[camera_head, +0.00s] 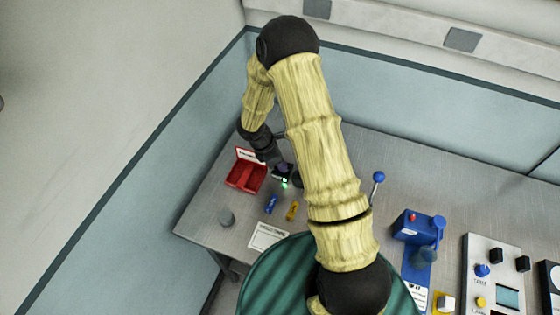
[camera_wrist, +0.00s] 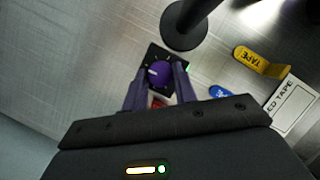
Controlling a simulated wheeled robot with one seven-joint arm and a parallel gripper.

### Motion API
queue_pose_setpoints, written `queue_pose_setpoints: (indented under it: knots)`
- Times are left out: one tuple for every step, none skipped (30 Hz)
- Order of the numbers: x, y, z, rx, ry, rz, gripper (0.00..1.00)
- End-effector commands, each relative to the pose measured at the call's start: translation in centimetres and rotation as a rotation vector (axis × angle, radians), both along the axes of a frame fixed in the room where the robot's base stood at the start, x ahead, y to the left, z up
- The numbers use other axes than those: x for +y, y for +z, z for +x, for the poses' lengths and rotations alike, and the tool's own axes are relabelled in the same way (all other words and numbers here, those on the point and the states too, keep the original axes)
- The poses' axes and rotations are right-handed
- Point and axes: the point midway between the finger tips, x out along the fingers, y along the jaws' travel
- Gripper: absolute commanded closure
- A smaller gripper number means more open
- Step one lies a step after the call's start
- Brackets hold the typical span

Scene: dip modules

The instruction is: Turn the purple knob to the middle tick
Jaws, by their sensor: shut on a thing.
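The purple knob (camera_wrist: 159,72) sits on a small black plate (camera_wrist: 153,56) with white tick marks around it. A white pointer line on the knob faces roughly left in the wrist view. My gripper (camera_wrist: 160,70) has one finger on each side of the knob and is shut on it. In the head view my gripper (camera_head: 283,172) is at the far left part of the table, beside a small green light, and the knob cannot be made out clearly there. Some ticks are hidden by the fingers, so I cannot tell which is the middle one.
A red bin (camera_head: 245,178) stands left of my gripper. Blue (camera_head: 271,204) and yellow (camera_head: 292,210) tags and a white card (camera_head: 268,236) lie nearer. A dark post (camera_wrist: 185,28) stands close to the plate. A blue-ball lever (camera_head: 378,177) and blue device (camera_head: 412,226) are right.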

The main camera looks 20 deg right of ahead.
Motion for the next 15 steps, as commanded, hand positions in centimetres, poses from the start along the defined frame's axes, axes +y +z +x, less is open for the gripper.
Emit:
queue_pose_setpoints:
  knots:
    - [0.02,0.01,0.00,0.001,-0.004,0.000,0.95]
    - [0.02,0.01,0.01,0.000,-0.009,0.000,0.95]
    - [0.03,0.01,0.03,0.000,-0.018,-0.001,0.95]
    - [0.04,0.00,0.06,0.000,-0.028,0.000,0.95]
    - [0.05,0.01,0.10,0.000,-0.040,-0.001,0.95]
    - [0.06,0.01,0.14,-0.001,-0.057,-0.001,0.95]
    - [0.05,0.01,0.15,-0.001,-0.072,-0.001,0.95]
    - [0.02,0.01,0.15,-0.001,-0.086,-0.001,0.95]
    - [0.00,0.02,0.15,-0.001,-0.106,-0.001,0.95]
    - [-0.01,0.02,0.16,-0.001,-0.117,-0.001,0.95]
    - [0.00,0.03,0.17,-0.001,-0.126,0.000,0.95]
    - [0.02,0.04,0.17,-0.001,-0.135,0.000,0.95]
    - [0.01,0.04,0.18,-0.001,-0.138,0.000,0.95]
    - [0.01,0.05,0.18,-0.001,-0.139,0.000,0.95]
    - [0.02,0.06,0.18,-0.001,-0.141,0.000,0.95]
